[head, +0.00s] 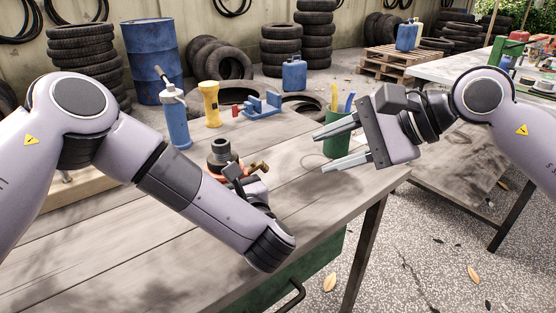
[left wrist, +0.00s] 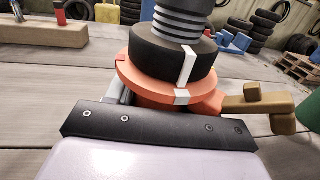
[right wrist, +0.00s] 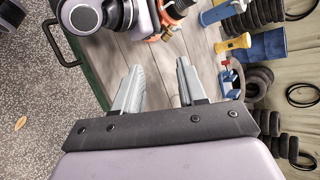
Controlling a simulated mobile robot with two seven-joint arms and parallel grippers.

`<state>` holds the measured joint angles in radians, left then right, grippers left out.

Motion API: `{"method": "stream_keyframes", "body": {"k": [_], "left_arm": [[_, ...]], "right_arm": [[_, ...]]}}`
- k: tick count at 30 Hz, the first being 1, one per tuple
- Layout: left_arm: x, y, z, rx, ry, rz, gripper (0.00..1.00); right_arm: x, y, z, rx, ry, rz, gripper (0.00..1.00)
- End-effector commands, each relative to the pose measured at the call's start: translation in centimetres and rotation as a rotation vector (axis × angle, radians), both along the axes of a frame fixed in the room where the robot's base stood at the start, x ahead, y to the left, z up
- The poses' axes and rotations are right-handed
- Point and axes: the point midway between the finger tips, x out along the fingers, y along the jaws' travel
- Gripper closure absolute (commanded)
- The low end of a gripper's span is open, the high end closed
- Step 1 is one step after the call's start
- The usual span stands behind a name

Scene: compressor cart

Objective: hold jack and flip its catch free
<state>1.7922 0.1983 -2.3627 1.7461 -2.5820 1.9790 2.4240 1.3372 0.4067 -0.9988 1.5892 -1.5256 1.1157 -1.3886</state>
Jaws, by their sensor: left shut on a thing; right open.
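The jack (head: 221,150) stands on the wooden table, with a grey ribbed top, a black collar and an orange lower body. In the left wrist view the jack (left wrist: 160,62) fills the upper middle, with white marks on collar and orange flange. A brass-coloured part (left wrist: 262,108), seemingly the catch, sticks out to its right; in the head view the brass part (head: 259,168) is at the jack's right. My left gripper (head: 236,178) is shut on the jack's lower body, its fingers mostly hidden. My right gripper (head: 323,152) is open, empty and apart, right of the jack.
A blue-and-white pump bottle (head: 176,120), a yellow torch (head: 210,103), a blue vice-like tool (head: 262,106) and a green cup (head: 338,138) with tools stand farther back. The table's right edge lies below my right gripper. Bare planks lie around the jack.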

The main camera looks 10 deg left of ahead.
Motion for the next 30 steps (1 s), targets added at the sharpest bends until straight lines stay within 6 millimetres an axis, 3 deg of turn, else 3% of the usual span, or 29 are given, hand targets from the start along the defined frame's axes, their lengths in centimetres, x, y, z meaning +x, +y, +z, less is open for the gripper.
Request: {"method": "stream_keyframes", "body": {"k": [6, 12, 20, 30], "left_arm": [[0.0, 0.1, 0.1, 0.001, -0.002, 0.003, 1.00], [0.0, 0.1, 0.1, 0.001, -0.002, 0.003, 1.00], [0.0, 0.1, 0.1, 0.001, -0.002, 0.003, 1.00], [0.0, 0.1, 0.1, 0.001, -0.001, 0.003, 1.00]], "right_arm": [[-0.6, 0.5, 1.1, -0.139, -0.386, 0.192, 0.59], [-0.8, 0.7, 1.7, -0.214, -0.573, 0.286, 0.59], [-0.2, 2.3, 0.5, -0.230, -0.608, 0.307, 0.59], [1.8, 7.4, -3.7, -0.228, -0.606, 0.305, 0.59]]}}
